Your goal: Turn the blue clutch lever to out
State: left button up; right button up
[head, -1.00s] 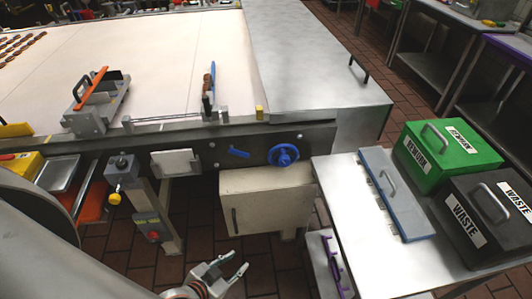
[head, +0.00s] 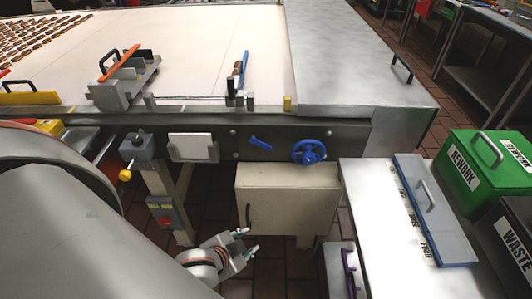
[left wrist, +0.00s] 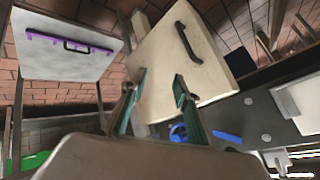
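The blue clutch lever (head: 260,143) is on the dark side rail of the conveyor, tilted down to the right in the head view. It also shows in the left wrist view (left wrist: 228,136), right of the fingers. A blue handwheel (head: 308,152) sits to its right on the same rail and is partly hidden behind a finger in the left wrist view (left wrist: 178,133). My left gripper (head: 248,241) is open and empty, below the lever and in front of the cream cabinet (head: 285,205). It touches nothing that I can see. My right gripper is out of view.
A steel table with a grey-blue lidded panel (head: 434,208), a green REWORK bin (head: 482,170) and a dark WASTE bin (head: 508,245) stands at right. A white plate (head: 190,147) and a grey box with a yellow knob (head: 137,148) are left of the lever.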

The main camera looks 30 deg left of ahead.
pick_arm(q)
jog(key=s+a+r+g+y+b, duration=0.1)
jog(key=s+a+r+g+y, duration=0.2)
jog(key=a+r, duration=0.45)
jog(key=m+t+y, duration=0.6)
jog(key=m+t, duration=0.4)
jog(key=m, duration=0.1)
send_near(265, 147)
jog(key=w, duration=0.2)
jog(key=shift+g, duration=0.3)
jog(key=x, duration=0.7)
jog(key=shift+s+a+r+p, duration=0.1)
jog(key=shift+a+p, duration=0.2)
jog(key=shift+a, duration=0.05)
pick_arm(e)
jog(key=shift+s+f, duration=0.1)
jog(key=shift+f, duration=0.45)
pick_arm(q)
grip_shut()
